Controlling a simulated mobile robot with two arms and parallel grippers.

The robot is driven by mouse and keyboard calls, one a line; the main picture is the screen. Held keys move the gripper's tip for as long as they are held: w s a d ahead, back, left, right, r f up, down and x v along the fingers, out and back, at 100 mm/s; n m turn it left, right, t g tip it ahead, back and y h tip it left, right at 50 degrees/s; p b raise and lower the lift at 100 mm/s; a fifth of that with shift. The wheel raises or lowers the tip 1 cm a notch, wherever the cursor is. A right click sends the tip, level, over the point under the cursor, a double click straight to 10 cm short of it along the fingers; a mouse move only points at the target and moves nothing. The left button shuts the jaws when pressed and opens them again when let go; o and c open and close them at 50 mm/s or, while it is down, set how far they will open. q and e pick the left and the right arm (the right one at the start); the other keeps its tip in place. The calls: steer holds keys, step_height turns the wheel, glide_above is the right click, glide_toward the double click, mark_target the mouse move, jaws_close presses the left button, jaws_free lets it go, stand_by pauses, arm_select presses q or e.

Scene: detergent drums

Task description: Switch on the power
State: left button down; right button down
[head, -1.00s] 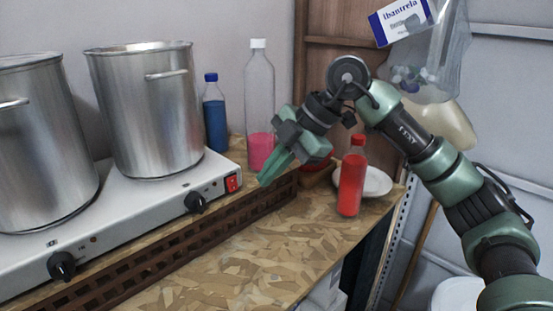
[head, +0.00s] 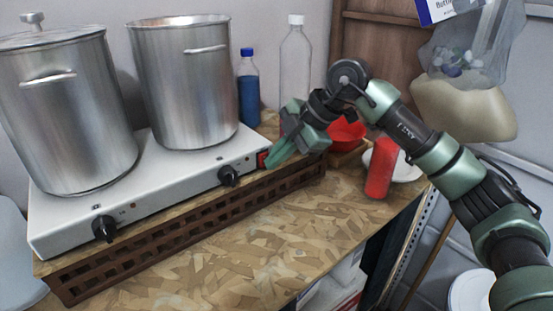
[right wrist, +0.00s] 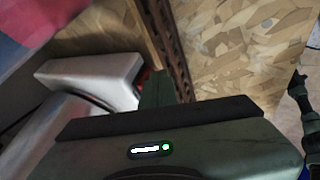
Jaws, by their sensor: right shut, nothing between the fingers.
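A white double hot plate (head: 160,190) stands on a wooden rack on the worktop, with two black knobs on its front. Its red power switch (head: 262,159) sits at the right end of the front panel, partly hidden behind my fingertips. My right gripper (head: 276,152) is shut and empty, its green fingers pointing down-left at the switch. I cannot tell whether they touch it. In the right wrist view the green fingers (right wrist: 157,88) show close to the pale hot plate (right wrist: 95,70), with a sliver of red-orange beside them. My left gripper is not in view.
Two steel pots, a lidded one (head: 65,110) and an open one (head: 183,90), stand on the hot plate. A blue bottle (head: 249,100), a clear bottle (head: 295,60), a red bowl (head: 346,134) and a red bottle (head: 381,168) stand nearby. The front worktop (head: 230,250) is clear.

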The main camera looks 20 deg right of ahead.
steer(key=shift+w+f+b, duration=0.1)
steer(key=shift+f+b, duration=0.2)
steer(key=shift+b, duration=0.1)
step_height(320, 180, up, 2)
steer(key=shift+r+p, duration=0.1)
steer(key=shift+p, duration=0.9)
